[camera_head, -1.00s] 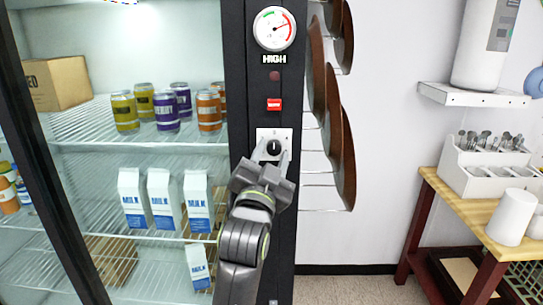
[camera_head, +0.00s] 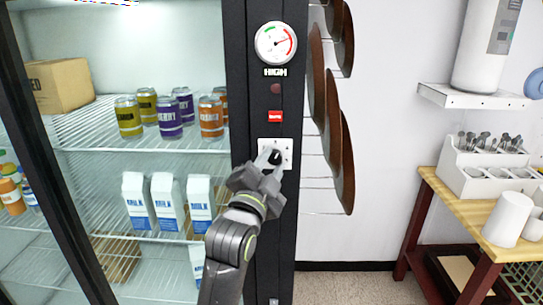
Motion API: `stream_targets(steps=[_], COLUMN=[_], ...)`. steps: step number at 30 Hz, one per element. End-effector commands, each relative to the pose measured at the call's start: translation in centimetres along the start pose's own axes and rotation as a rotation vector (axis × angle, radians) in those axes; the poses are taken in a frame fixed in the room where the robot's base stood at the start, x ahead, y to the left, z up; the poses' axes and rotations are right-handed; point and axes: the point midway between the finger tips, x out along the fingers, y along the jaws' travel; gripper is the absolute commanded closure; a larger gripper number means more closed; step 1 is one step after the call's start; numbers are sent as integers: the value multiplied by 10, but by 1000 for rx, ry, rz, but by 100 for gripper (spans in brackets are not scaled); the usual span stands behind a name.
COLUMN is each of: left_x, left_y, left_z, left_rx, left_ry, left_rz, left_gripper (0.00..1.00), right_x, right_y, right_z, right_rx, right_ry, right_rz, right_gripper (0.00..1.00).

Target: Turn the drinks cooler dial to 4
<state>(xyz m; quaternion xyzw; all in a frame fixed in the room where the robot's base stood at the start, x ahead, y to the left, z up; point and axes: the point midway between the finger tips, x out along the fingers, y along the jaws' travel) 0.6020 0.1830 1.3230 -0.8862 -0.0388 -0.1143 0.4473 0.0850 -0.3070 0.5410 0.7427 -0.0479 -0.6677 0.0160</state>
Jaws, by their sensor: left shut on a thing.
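The drinks cooler dial (camera_head: 275,157) is a black knob on a white plate (camera_head: 287,148) on the cooler's black post. My left gripper (camera_head: 269,159) is shut on the dial, its wrist below and rolled to one side. The gripper covers part of the knob and plate, and the number the dial points at is too small to read. Above it are a red switch (camera_head: 275,116), a dark lamp (camera_head: 275,88), a HIGH label (camera_head: 275,72) and a round gauge (camera_head: 276,42) with its needle toward the red part. My right gripper is not in view.
The glass-fronted cooler at left holds cans (camera_head: 168,116), milk cartons (camera_head: 168,201) and a cardboard box (camera_head: 59,86). Brown trays (camera_head: 332,103) hang just right of the post. A wooden table (camera_head: 463,208) with a cutlery holder (camera_head: 487,172) stands at right.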

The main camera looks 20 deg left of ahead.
Motion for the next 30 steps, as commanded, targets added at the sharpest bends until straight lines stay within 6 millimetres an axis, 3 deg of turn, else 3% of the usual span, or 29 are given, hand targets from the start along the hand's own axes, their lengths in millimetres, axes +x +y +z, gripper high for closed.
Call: stream_targets(steps=[1,12,30], left_x=[1,1,1], left_y=[-5,-8,-8], left_z=[-3,-3,-3], left_rx=[43,354,609], left_ry=[0,1,1], left_rz=[17,144,249], left_gripper=[93,93,93], right_x=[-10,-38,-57], right_y=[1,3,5], right_z=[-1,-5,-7], right_rx=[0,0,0], right_ry=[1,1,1], right_rz=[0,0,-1], right_gripper=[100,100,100])
